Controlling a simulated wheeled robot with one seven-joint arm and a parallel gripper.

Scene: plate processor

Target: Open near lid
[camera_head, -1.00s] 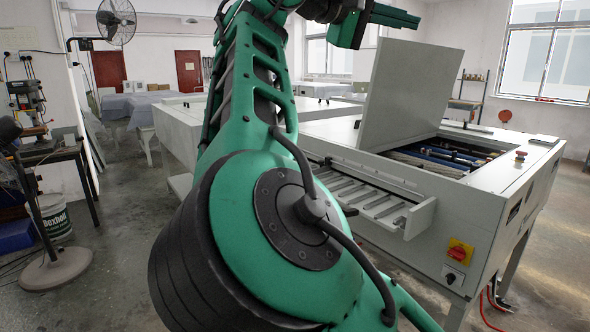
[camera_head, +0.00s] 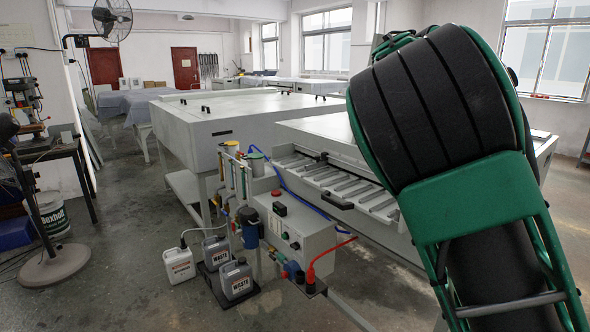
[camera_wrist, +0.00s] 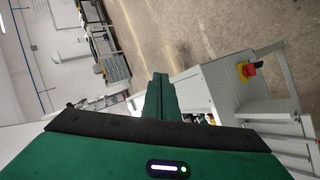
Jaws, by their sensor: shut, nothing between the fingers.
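The grey-white plate processor (camera_head: 318,130) stands right of centre in the head view, with a slotted tray (camera_head: 335,183) along its front side. My green and black arm covers its right part, so the near lid cannot be made out there and I cannot tell how it stands now. In the wrist view my gripper (camera_wrist: 160,84) has its green fingers together, shut and empty. Beyond them, to the right, is the processor's pale body (camera_wrist: 225,88) with a red and yellow switch (camera_wrist: 246,70). My gripper is hidden in the head view.
A control box (camera_head: 296,232) with hoses and filters stands before the processor. Waste containers (camera_head: 236,279) and a white jug (camera_head: 178,265) sit on the floor. A second large pale machine (camera_head: 225,122) stands behind left. A fan stand (camera_head: 55,265) is far left; floor between is open.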

